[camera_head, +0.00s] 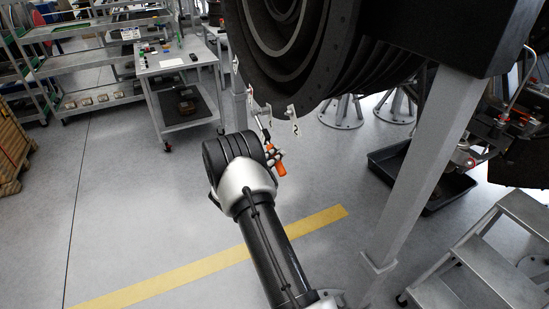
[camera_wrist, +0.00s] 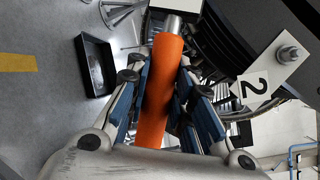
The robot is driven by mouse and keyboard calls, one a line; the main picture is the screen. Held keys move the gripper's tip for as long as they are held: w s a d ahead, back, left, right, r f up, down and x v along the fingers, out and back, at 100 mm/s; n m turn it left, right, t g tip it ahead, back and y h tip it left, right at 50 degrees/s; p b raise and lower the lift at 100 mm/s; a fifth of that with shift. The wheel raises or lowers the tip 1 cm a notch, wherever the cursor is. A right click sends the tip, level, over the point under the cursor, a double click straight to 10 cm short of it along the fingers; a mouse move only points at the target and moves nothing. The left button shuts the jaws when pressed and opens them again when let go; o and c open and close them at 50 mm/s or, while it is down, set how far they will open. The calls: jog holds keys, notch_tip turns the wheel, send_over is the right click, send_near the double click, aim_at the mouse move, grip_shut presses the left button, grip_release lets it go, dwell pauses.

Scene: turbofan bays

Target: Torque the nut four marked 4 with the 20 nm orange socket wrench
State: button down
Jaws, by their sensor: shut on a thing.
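The orange socket wrench (camera_head: 279,168) is in my gripper (camera_head: 274,156), below the rim of the dark engine casing (camera_head: 310,75). Its metal shaft (camera_head: 265,132) runs up and left toward the tags on the rim. In the wrist view my gripper (camera_wrist: 166,95) is shut around the orange handle (camera_wrist: 160,75), with blue pads on both sides. A white tag marked 2 (camera_wrist: 256,88) with a nut (camera_wrist: 288,54) shows at right. That tag also shows in the head view (camera_head: 293,118). I cannot read a 4 on any tag.
A grey tool cart (camera_head: 180,80) stands behind at left. A grey support post (camera_head: 430,165), metal steps (camera_head: 485,265) and a black drip tray (camera_head: 425,180) are at right. The floor around the yellow line (camera_head: 215,262) is clear.

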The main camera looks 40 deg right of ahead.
jog(key=shift+b, duration=0.3)
jog(key=shift+w+d+f+m+b, duration=0.1)
jog(key=shift+w+f+m+b, duration=0.25)
jog(key=shift+b, duration=0.4)
jog(key=shift+w+d+f+m+b, duration=0.15)
jog(key=shift+f+b, duration=0.3)
jog(key=shift+b, duration=0.25)
jog(key=shift+f+h+b, duration=0.2)
jog(key=shift+h+b, duration=0.1)
jog(key=shift+b, duration=0.2)
jog(key=shift+w+f+m+b, duration=0.2)
jog(key=shift+w+m+b, duration=0.1)
jog(key=shift+b, duration=0.2)
jog(key=shift+s+r, duration=0.1)
jog(key=shift+r, duration=0.05)
jog(key=shift+s+a+r+n+p, duration=0.15)
jog(key=shift+s+r+n+p, duration=0.35)
jog(key=shift+p, duration=0.85)
jog(key=shift+w, duration=0.15)
